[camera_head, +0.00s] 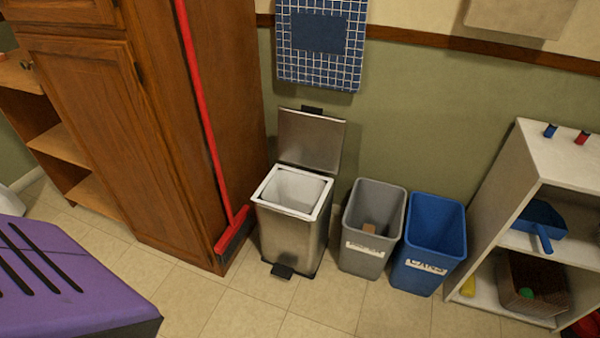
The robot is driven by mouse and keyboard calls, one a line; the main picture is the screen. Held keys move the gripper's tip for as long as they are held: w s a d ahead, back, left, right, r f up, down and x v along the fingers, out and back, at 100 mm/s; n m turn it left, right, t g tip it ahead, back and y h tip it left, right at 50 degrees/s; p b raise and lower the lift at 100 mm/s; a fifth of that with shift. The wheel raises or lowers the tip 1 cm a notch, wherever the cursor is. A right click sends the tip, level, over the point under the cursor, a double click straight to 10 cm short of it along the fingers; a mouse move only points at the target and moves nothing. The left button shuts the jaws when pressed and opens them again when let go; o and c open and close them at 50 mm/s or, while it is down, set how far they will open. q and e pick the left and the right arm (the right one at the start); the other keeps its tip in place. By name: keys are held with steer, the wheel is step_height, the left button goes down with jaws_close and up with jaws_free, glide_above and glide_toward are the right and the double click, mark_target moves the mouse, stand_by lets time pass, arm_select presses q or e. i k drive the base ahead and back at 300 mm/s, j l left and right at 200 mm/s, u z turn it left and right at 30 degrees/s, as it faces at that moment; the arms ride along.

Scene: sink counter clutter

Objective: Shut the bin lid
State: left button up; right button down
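A metal pedal bin (290,237) stands upright on the floor against the green wall, near the middle of the view. Its metal lid (311,140) is open, standing up at the back of the bin. A white inner liner (293,192) shows inside and looks empty. A black pedal (282,271) sticks out at the bin's front foot. Neither of my grippers is in view.
A red broom (205,120) leans by the wooden cabinet (95,120), left of the bin. A grey bin (370,225) and a blue bin (432,243) stand to its right. A white shelf (505,215) is at the far right. The tiled floor (250,315) in front is clear.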

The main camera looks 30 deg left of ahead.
mark_target(309, 138)
steer(key=i+l+u, duration=0.15)
steer(key=i+u, duration=0.15)
steer(key=i, duration=0.7)
